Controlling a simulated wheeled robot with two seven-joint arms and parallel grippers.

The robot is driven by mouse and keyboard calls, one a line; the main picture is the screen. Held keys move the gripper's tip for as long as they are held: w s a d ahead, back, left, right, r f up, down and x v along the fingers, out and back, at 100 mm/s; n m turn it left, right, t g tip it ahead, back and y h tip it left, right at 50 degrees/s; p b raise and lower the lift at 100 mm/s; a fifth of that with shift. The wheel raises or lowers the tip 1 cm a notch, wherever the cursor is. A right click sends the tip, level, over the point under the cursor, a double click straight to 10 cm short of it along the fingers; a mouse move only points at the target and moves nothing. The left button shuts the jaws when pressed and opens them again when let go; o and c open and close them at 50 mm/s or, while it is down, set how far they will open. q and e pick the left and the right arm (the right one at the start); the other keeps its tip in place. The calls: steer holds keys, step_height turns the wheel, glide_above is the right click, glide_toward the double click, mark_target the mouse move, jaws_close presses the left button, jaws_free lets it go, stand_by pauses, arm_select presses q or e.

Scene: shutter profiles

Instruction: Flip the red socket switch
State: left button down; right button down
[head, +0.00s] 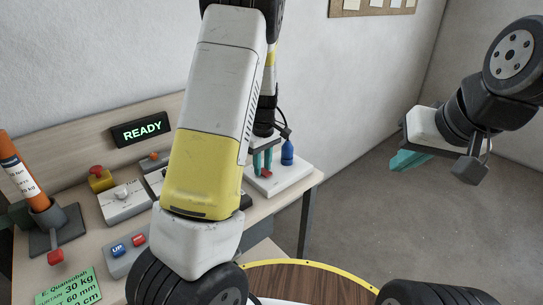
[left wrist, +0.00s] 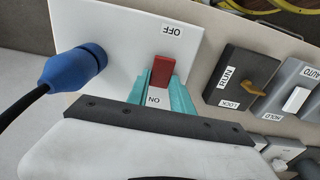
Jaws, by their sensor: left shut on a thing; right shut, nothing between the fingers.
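The red socket switch (left wrist: 162,70) sits on a white panel (left wrist: 130,30) between an OFF label and an ON label. In the head view it is a small red piece (head: 267,174) on the white panel at the bench's right end. My left gripper (left wrist: 161,82) has its teal fingers on both sides of the switch, shut on it. I cannot tell which way the switch is set. A blue plug (left wrist: 75,67) with a black cable sits beside it. My right gripper (head: 408,160) is shut and empty, over open floor at the right.
A dark RUN/LOCK switch (left wrist: 240,78) and a grey HOLD/AUTO switch (left wrist: 295,95) stand beside the panel. On the bench are a READY display (head: 140,129), a red-topped yellow button box (head: 99,178), and an UP/DOWN box (head: 125,255). My left arm hides the bench's middle.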

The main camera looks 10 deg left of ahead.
arm_select(q)
steer(key=shift+s+d+t+y, duration=0.2)
steer(key=shift+t+y, duration=0.35)
steer(key=shift+y, duration=0.2)
steer(key=shift+s+d+t+y, duration=0.1)
steer(key=shift+d+t+y, duration=0.1)
steer(key=shift+t+y, duration=0.45)
steer(key=c, duration=1.1)
jaws_free()
steer(key=shift+r, duration=0.1)
steer(key=v, duration=0.7)
steer(key=shift+d+r, duration=0.1)
steer(key=shift+r, duration=0.25)
